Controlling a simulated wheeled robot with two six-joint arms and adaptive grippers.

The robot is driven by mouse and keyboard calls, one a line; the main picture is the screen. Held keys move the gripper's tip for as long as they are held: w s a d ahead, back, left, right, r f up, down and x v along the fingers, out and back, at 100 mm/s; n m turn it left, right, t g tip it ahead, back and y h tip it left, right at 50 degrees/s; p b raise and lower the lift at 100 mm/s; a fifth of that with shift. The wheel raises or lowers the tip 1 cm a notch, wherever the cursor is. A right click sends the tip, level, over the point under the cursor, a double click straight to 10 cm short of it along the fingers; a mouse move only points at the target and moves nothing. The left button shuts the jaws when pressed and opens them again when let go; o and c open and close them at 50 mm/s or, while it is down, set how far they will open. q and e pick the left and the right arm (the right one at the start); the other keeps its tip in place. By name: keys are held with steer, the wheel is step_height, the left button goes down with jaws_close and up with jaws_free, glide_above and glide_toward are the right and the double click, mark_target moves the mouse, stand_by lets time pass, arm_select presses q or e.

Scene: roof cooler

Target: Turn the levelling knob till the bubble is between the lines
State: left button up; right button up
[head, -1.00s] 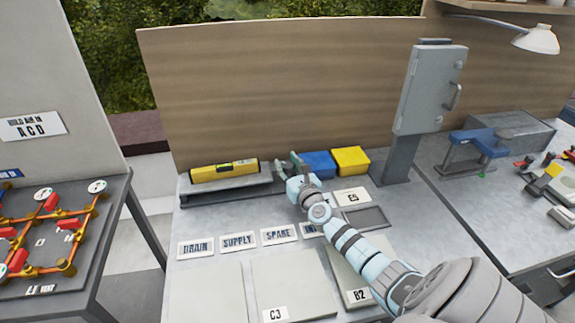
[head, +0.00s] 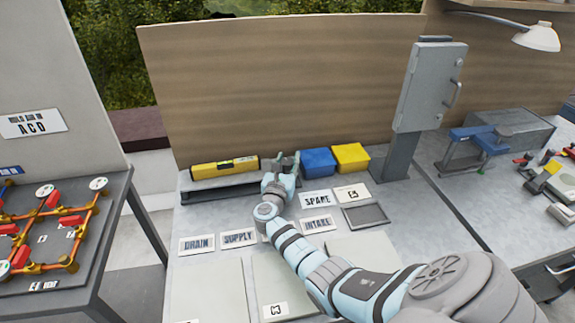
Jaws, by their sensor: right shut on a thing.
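The yellow spirit level (head: 210,169) lies on a long dark grey bar (head: 228,191) at the back of the bench. A small vial (head: 226,164) shows in its middle. The bubble and its lines are too small to read. My right gripper (head: 283,162) is at the right end of the bar, just past the level. It is shut on a small grey part there, the levelling knob, which its fingers mostly hide. My left gripper is not in view.
A blue box (head: 318,162) and a yellow box (head: 350,158) stand close to the right of my gripper. A wooden panel (head: 280,80) rises behind. Label plates and a shallow grey tray (head: 366,215) lie in front. A grey cabinet (head: 430,88) stands at right.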

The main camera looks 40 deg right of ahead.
steer(key=shift+f+m+g+h+b, duration=0.1)
steer(key=shift+m+g+h+b, duration=0.5)
steer(key=shift+m+g+b, duration=0.4)
steer(key=o, duration=0.9)
steer(key=v, duration=1.2)
steer(key=shift+w+a, duration=0.15)
